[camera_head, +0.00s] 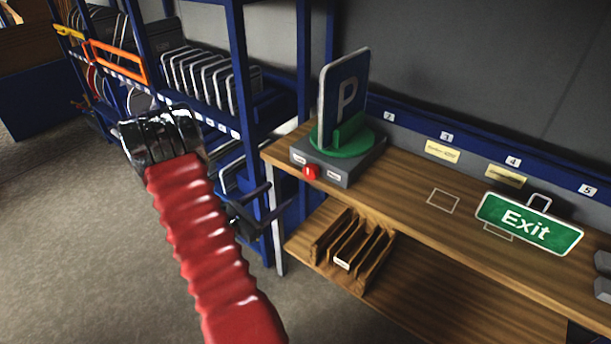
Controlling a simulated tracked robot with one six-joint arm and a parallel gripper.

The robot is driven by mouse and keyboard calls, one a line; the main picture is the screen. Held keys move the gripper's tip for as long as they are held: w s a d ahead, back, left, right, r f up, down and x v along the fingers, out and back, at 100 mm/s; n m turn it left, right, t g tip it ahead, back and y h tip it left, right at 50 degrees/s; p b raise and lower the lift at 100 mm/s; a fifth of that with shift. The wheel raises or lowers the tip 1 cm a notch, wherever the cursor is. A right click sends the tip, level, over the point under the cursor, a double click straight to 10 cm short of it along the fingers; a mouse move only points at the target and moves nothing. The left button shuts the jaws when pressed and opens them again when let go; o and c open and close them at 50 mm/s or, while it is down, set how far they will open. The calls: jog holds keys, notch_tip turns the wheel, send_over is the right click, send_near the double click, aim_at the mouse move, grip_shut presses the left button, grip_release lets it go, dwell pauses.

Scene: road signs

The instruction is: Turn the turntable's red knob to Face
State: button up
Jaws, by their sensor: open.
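The turntable is a grey box (343,172) with a green disc (362,146) on top, at the left end of the wooden bench. Its red knob (311,172) is on the front face, between two small white labels too small to read. A blue sign with a white P (346,93) stands upright in a green holder on the disc, turned at an angle. My gripper (266,208) is dark, open and empty, partly hidden behind my red sleeved arm. It is to the left of and below the knob, apart from it, in front of the blue rack.
A green Exit sign (529,224) is on the bench (410,190) at the right. A slotted wooden holder (352,250) sits below the bench top. A blue rack (243,70) with several signs stands left of the bench. Grey floor (70,230) is clear at the left.

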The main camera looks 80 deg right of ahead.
aim_at(308, 174)
jog(key=x, duration=1.4)
jog(key=shift+a+r, duration=0.1)
jog(key=c, duration=1.1)
jog(key=shift+o, duration=0.2)
jog(key=shift+s, duration=0.1)
